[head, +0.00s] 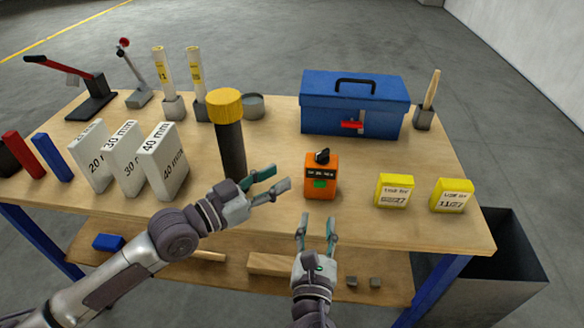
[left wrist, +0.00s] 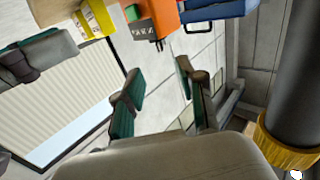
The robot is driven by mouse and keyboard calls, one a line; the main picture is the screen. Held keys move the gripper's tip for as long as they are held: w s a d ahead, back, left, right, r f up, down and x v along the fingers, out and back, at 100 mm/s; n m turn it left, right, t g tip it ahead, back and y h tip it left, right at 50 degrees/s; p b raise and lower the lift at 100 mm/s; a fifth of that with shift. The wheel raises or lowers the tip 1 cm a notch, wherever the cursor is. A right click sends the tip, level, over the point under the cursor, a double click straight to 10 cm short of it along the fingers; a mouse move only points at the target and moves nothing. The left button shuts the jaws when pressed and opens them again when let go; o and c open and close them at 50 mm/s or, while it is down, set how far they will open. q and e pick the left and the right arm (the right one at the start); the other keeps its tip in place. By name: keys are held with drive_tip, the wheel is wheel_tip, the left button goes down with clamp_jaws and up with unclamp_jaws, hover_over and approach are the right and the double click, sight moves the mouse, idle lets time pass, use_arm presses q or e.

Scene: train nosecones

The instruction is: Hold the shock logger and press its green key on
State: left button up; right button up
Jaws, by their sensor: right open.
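The orange shock logger (head: 321,175) stands upright on the workbench near its front edge, with a black part on top, a dark label and a green key (head: 320,184) on its front. In the left wrist view the logger (left wrist: 157,20) shows rotated at the top, with the green key (left wrist: 131,13) at its left. My left gripper (head: 280,177) is open and empty, left of the logger and apart from it. My right gripper (head: 317,218) is open and empty in front of and below the logger, pointing toward it, not touching it.
A black cylinder with a yellow cap (head: 225,106) stands close behind my left gripper. A blue toolbox (head: 350,112) is behind the logger. Two yellow boxes (head: 394,191) (head: 452,195) stand to its right. White gauge blocks (head: 163,162) stand at left. The wood between logger and toolbox is clear.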

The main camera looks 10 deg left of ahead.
sight(316, 158)
use_arm(q)
drive_tip(key=x, duration=1.3)
drive_tip(key=shift+f, duration=0.1)
drive_tip(key=shift+c, duration=0.2)
clamp_jaws()
use_arm(e)
clamp_jaws()
idle(0.5)
drive_tip(key=shift+w, duration=0.1)
